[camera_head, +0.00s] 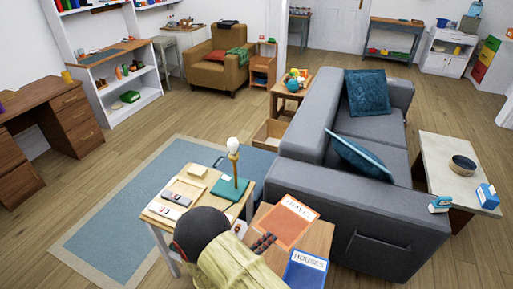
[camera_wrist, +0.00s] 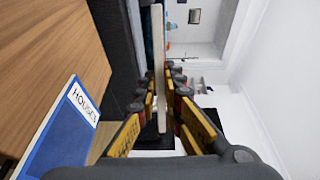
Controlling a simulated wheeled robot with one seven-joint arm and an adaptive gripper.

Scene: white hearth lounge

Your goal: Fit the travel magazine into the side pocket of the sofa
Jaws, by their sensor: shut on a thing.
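The orange travel magazine (camera_head: 286,222) is in my gripper (camera_head: 264,243), with its title facing up in the head view. The wrist view shows it edge-on as a thin pale strip (camera_wrist: 158,60) between the two yellow fingers, clear of the table top. My gripper is shut on its near left edge. The grey sofa (camera_head: 310,135) stands to the right. Its side pocket (camera_head: 380,240) shows as a dark slit on the near outer face of the arm, apart from the magazine and to its right.
A blue houses magazine (camera_head: 305,270) lies on the wooden table (camera_head: 318,232) below my gripper; it also shows in the wrist view (camera_wrist: 68,125). A side table (camera_head: 186,188) with a lamp and small items stands left. Floor is open in front of the sofa arm.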

